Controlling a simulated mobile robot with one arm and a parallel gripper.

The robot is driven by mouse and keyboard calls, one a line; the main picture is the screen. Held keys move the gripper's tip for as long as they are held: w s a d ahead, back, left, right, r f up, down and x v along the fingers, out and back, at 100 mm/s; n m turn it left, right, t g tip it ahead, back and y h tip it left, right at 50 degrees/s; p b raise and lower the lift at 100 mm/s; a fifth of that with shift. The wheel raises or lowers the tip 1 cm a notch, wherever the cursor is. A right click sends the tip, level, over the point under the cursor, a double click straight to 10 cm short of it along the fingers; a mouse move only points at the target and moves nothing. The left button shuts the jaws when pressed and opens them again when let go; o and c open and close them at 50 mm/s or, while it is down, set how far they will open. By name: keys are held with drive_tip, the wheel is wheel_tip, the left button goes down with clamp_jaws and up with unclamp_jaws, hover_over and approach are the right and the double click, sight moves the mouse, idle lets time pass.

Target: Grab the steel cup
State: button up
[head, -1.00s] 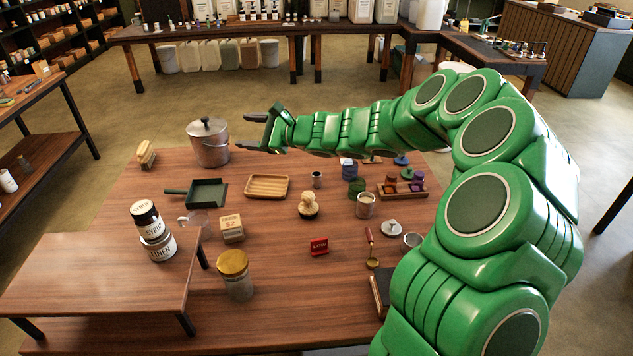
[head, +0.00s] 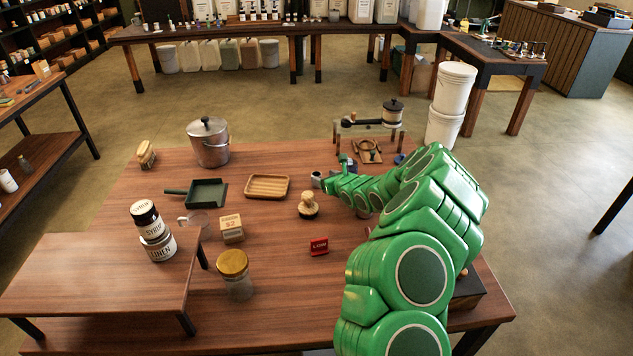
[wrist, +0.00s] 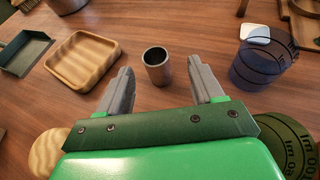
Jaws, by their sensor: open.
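The small steel cup (wrist: 157,69) stands upright on the wooden table, dark inside. In the wrist view it is just beyond and between the tips of my open gripper (wrist: 161,74), apart from both fingers. In the head view the cup (head: 316,179) shows just left of the end of my arm, to the right of the wooden tray. My gripper's fingers are mostly unclear there. Nothing is held.
A ridged wooden tray (wrist: 83,60) lies left of the cup, with a green dustpan (wrist: 24,50) beyond. A blue translucent cylinder (wrist: 258,66) stands to the right.

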sight(320, 176)
drive_tip(key=shift+d+f, duration=0.1)
drive_tip(key=shift+f, duration=0.15)
drive_tip(key=shift+w+f, duration=0.2)
drive_tip(key=shift+w, duration=0.15)
drive_tip(key=shift+x, duration=0.9)
drive_tip(key=shift+w+a+f, duration=0.4)
drive_tip(key=shift+w+a, duration=0.1)
drive_tip(key=shift+a, duration=0.1)
drive_tip(key=shift+x, duration=1.75)
drive_tip(key=shift+s+a+f, duration=0.1)
drive_tip(key=shift+a, duration=0.05)
drive_tip(key=shift+c, duration=0.5)
drive_tip(key=c, duration=0.9)
drive_tip(key=shift+c, duration=0.2)
